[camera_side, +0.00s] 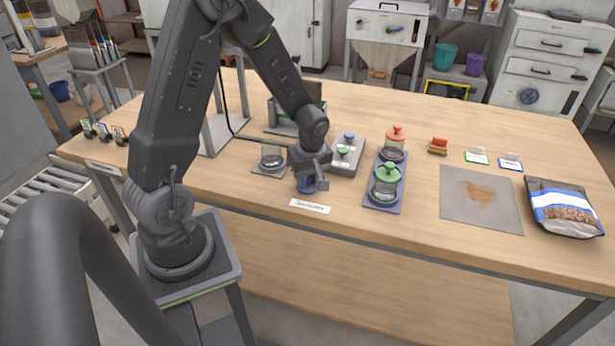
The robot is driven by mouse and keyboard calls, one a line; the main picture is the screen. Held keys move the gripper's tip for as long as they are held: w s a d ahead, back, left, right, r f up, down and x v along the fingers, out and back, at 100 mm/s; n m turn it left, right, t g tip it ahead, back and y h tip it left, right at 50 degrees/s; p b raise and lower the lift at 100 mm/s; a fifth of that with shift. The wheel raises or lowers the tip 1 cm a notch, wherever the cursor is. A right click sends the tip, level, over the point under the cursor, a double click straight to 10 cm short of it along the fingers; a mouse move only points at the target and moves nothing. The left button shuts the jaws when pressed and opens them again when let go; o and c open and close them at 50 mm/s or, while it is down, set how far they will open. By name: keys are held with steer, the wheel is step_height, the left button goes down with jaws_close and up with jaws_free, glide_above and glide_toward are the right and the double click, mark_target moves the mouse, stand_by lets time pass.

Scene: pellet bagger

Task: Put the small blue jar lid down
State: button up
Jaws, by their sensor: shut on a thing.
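My gripper (309,178) is low over the near left-middle part of the table, pointing down. It is shut on a small blue jar lid (306,185), which shows partly below the fingers. I cannot tell whether the lid touches the table. A clear glass jar (271,156) without a lid stands on a thin grey mat just left of the gripper. A grey block (352,166) to the right carries a small green-knobbed piece (343,151) and a blue-knobbed piece (349,136).
A blue-grey tray (382,206) holds a green-lidded jar (385,184) and a red-lidded jar (394,143). A white label strip (310,206) lies in front of the gripper. A stained grey mat (480,212) and a pellet bag (562,207) lie at the right.

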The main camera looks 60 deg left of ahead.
mark_target(311, 189)
steer(key=o, duration=0.9)
steer(key=shift+f, duration=0.1)
step_height(311, 189, up, 12)
steer(key=d, duration=0.2)
steer(key=s+d+r+m+t, duration=0.2)
steer(key=s+d+r+m, duration=0.1)
steer(key=m, duration=0.3)
steer(key=s+d+r+m+t+h, duration=0.1)
steer(key=s+d+r+m, duration=0.3)
steer(key=s+d+m, duration=0.1)
steer(key=s+d+r+m+t, duration=0.2)
steer(key=s+d+r+m, duration=0.2)
steer(key=d+m, duration=0.2)
steer(key=shift+s+d+r+m+t+h, duration=0.1)
steer(key=shift+r+m+t+h, duration=0.2)
steer(key=shift+m+h, duration=0.15)
